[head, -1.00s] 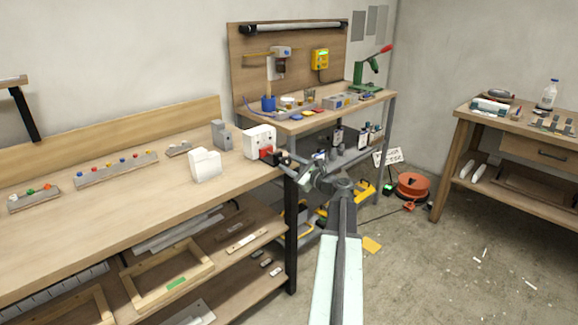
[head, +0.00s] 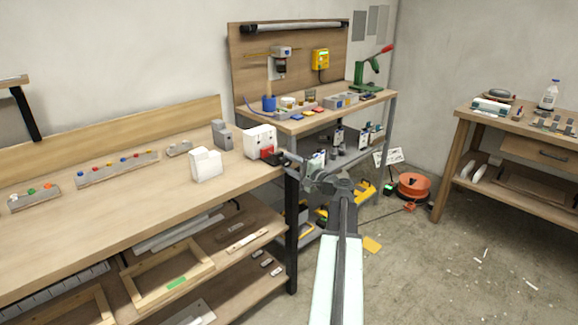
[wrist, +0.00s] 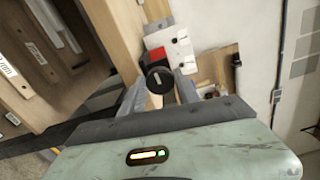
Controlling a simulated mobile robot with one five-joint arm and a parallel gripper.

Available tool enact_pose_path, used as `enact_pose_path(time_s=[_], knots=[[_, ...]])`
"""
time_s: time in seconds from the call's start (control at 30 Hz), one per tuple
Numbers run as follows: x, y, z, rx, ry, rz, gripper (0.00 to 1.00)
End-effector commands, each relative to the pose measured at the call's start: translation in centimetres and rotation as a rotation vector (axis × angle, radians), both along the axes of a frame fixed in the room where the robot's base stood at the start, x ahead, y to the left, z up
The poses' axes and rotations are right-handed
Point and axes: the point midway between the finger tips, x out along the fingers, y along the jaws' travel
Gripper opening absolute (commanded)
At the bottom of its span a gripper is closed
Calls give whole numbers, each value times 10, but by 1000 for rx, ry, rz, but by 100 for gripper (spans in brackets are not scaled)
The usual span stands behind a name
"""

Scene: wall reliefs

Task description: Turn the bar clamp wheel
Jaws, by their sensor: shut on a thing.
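The bar clamp wheel (wrist: 159,80) is a round black knob with a pale line across its face, in the middle of the wrist view. Behind it is the red clamp part (wrist: 154,57), against a white block (wrist: 170,37). In the head view the red part (head: 267,152) and white block (head: 259,141) are at the bench's right end. My gripper (wrist: 162,82) has one finger on each side of the wheel and is shut on it.
Another white block (head: 205,166) and a grey block (head: 221,134) stand on the bench (head: 120,200) to the left. Open floor lies to the right.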

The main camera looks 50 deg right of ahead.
Motion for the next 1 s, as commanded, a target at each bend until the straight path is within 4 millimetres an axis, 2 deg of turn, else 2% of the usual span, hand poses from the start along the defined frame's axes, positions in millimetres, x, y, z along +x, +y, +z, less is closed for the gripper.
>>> enact_pose_path(time_s=[0.5, 1.0], knots=[[1, 0, 1, -401, 24, -1, 0], [1, -1, 1, -532, 34, -2, 0]])
